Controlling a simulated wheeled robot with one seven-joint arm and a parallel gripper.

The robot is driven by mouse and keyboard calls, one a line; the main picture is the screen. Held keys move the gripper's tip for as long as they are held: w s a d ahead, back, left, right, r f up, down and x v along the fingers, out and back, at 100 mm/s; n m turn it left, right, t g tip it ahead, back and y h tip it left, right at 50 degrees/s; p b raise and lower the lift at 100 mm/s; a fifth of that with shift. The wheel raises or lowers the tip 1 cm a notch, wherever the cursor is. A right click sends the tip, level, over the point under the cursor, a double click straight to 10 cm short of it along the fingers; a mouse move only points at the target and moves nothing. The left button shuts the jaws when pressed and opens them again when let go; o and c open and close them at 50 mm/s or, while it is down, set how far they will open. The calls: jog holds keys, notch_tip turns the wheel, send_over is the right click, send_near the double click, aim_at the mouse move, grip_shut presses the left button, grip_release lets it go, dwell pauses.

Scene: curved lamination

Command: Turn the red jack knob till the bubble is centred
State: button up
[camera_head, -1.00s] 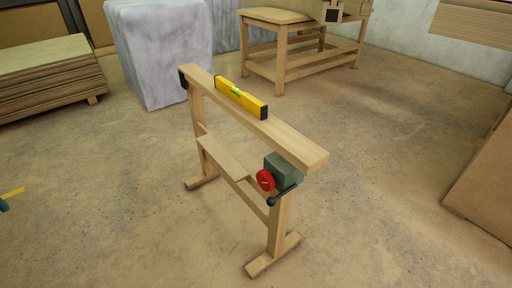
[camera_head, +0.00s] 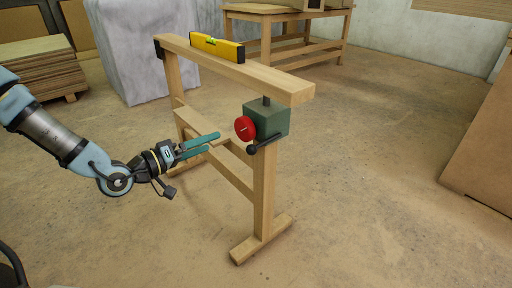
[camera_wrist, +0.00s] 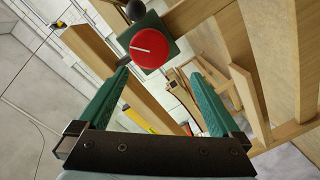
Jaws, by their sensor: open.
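The red jack knob (camera_head: 244,128) is a round disc with a white line, on the side of a green jack box (camera_head: 272,118) under the near end of the wooden beam (camera_head: 240,68). It also shows in the wrist view (camera_wrist: 150,48), ahead of and between the fingers. My gripper (camera_head: 216,142) has teal fingers; it is open and empty, just left of the knob and slightly lower, apart from it. The yellow spirit level (camera_head: 217,46) lies on the beam's far half. Its bubble is too small to read.
A black ball-ended lever (camera_head: 254,149) sticks out below the knob. A shelf board (camera_head: 205,137) and the trestle legs (camera_head: 265,190) stand close to my fingers. A wrapped block (camera_head: 140,50) and a workbench (camera_head: 290,18) are behind. The floor in front is clear.

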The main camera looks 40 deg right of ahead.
aim_at(240, 130)
jog(key=shift+h, duration=0.5)
jog(key=d, duration=0.4)
jog(key=s+d, duration=0.1)
jog(key=d, duration=0.6)
jog(key=shift+s+d+r+b, duration=0.25)
jog(key=shift+s+d+b, duration=0.05)
jog(key=shift+s+d, duration=0.1)
jog(key=shift+c, duration=0.4)
jog(key=c, duration=0.9)
